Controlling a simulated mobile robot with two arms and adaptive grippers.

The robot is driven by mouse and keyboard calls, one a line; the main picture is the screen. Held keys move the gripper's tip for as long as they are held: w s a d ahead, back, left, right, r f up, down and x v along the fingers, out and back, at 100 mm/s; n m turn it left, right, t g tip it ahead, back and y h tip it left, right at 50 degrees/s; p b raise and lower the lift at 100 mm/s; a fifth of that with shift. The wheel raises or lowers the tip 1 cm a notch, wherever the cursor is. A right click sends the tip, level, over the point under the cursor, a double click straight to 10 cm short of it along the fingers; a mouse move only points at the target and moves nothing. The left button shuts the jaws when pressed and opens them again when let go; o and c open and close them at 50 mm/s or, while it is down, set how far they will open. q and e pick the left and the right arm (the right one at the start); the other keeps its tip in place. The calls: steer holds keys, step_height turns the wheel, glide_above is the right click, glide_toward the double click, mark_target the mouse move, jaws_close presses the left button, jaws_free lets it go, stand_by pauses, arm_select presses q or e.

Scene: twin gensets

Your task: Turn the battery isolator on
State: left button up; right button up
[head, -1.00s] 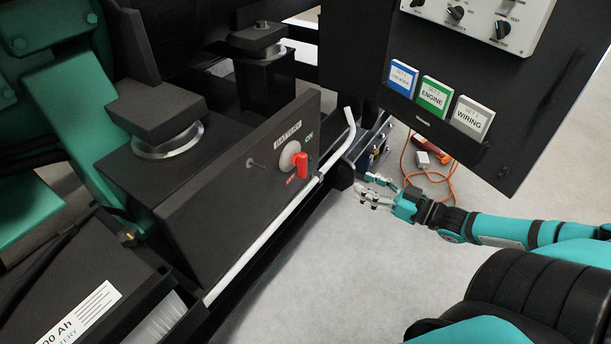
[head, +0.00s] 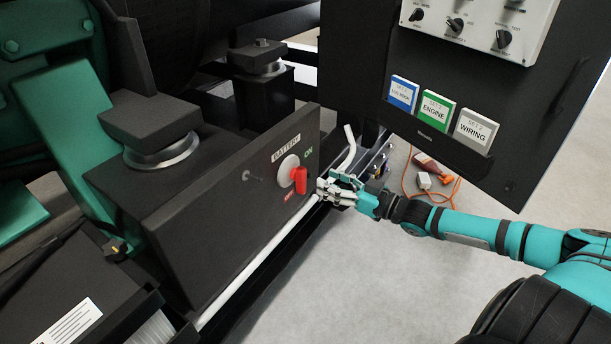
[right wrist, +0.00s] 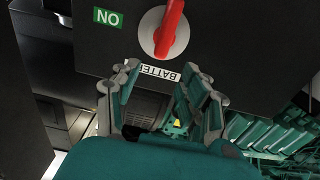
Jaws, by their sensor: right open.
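The battery isolator has a red handle (head: 300,180) on a pale round disc (head: 287,166), set in a dark panel (head: 235,215) under a "BATTERY" label (head: 286,147). The handle points downward, close to a small red label (head: 289,195); a green "ON" label (head: 309,153) is at its upper right. My right gripper (head: 332,189) is open and empty, just right of the handle and apart from it. In the right wrist view the handle (right wrist: 170,30) shows at the top, beyond the spread fingers (right wrist: 163,88). My left gripper is out of view.
A pale rail (head: 262,245) runs along the panel's lower edge and bends up at its right end. A dark cabinet (head: 360,65) with label cards hangs at upper right. Orange cable (head: 407,180) lies on the floor behind my right arm. The floor at lower middle is clear.

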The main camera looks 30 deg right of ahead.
mark_target(306, 171)
steer(key=b+x, duration=0.1)
steer(key=x, duration=0.3)
steer(key=shift+w+a, duration=0.15)
steer(key=shift+w, duration=0.25)
steer(key=shift+b+x, duration=0.5)
steer(key=shift+x, duration=0.7)
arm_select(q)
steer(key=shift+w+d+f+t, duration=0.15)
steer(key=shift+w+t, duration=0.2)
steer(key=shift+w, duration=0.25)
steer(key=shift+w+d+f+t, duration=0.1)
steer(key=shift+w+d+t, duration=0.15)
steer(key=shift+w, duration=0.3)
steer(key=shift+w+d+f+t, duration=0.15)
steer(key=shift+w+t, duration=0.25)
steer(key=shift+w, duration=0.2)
arm_select(e)
steer(key=shift+w+a, duration=0.15)
steer(key=shift+w, duration=0.15)
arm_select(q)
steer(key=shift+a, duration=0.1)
arm_select(e)
jaws_close()
